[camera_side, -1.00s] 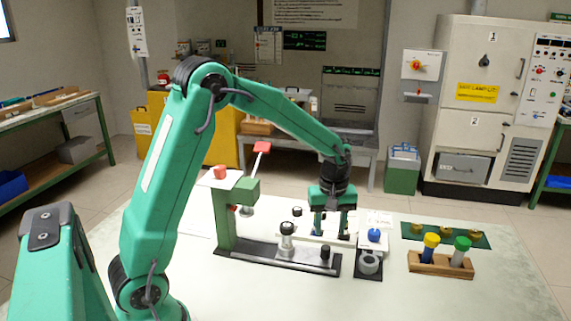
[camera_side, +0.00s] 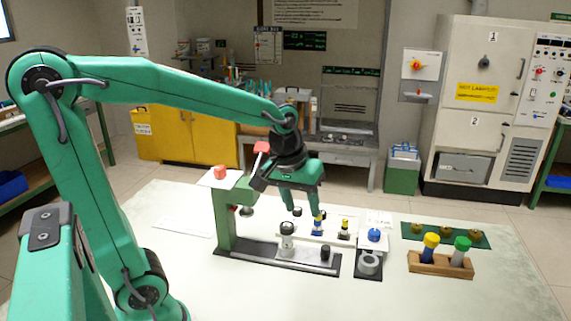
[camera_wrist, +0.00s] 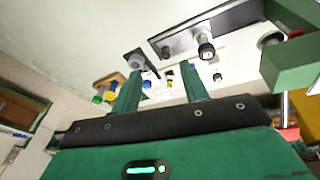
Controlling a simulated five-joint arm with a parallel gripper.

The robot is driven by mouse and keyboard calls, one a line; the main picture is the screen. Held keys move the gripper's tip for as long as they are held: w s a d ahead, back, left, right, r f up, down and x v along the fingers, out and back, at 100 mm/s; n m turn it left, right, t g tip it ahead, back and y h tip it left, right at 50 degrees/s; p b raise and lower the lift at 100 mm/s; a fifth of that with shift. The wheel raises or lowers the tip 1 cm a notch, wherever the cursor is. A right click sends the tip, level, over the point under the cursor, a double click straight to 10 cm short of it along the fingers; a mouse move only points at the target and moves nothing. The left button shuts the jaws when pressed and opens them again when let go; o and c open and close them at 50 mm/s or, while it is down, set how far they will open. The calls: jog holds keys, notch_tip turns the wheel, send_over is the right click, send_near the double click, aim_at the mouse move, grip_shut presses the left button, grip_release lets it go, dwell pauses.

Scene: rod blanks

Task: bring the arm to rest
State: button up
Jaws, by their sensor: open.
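My gripper (camera_side: 302,212) is open and empty, tilted, above the back of the white table; its two fingers also show apart in the wrist view (camera_wrist: 160,85). Below it is a white plate with a blue piece with a yellow band (camera_side: 318,226) and a yellow-and-black piece (camera_side: 344,228). In the side view the right fingertip lies close over the blue piece; the wrist view shows the pieces beyond the fingers, with nothing between the jaws. A wooden rack (camera_side: 440,264) holds a yellow-capped blue rod (camera_side: 430,246) and a green-capped rod (camera_side: 461,252).
A green post fixture (camera_side: 223,222) with a red-ended lever (camera_side: 261,147) stands left of my gripper, near the wrist. A green mat (camera_side: 420,235) carries several brass pieces. The table's front right is clear.

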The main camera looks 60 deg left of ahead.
jog(key=s+d+r+m+t, duration=0.1)
jog(key=s+r+m+t, duration=0.1)
jog(key=s+m, duration=0.4)
jog(key=shift+s+d+t, duration=0.3)
jog(key=shift+s+d, duration=0.05)
jog(key=shift+s, duration=2.2)
jog(key=shift+o, duration=0.5)
jog(key=shift+r, duration=0.15)
